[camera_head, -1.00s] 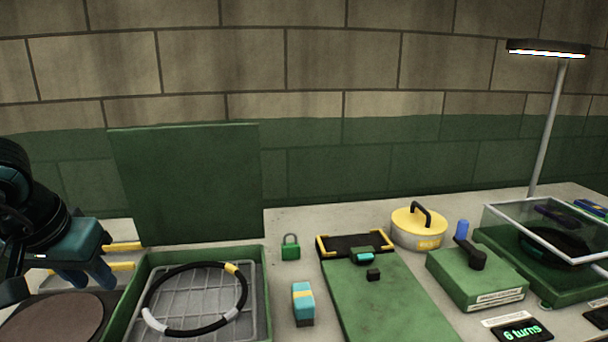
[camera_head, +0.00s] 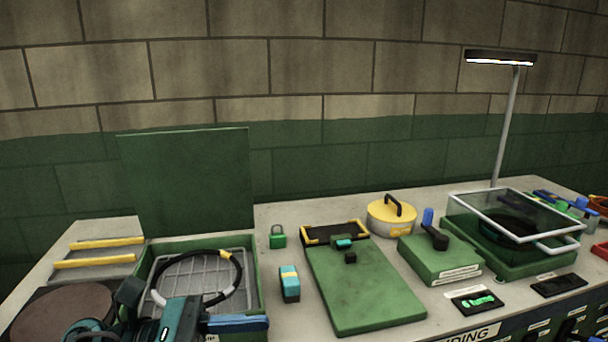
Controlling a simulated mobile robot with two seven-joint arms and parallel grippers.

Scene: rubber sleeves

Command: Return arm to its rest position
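My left arm comes in at the bottom left of the head view. Its dark and teal wrist is low in front of the open green case (camera_head: 258,280). The blue fingers of my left gripper (camera_head: 240,323) point right, at the case's front edge. They are seen from the side, so their opening cannot be judged. No held object shows. A black ring with yellow and white bands (camera_head: 238,272) lies on the grey grid in the case, apart from the gripper. My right gripper is out of view.
A green padlock (camera_head: 277,237), a teal and yellow block (camera_head: 289,283), a green board (camera_head: 365,290), a yellow-lidded pot (camera_head: 391,216), a green crank box (camera_head: 438,262) and a clear-lidded case (camera_head: 510,245) stand to the right. A brown disc (camera_head: 62,312) lies left.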

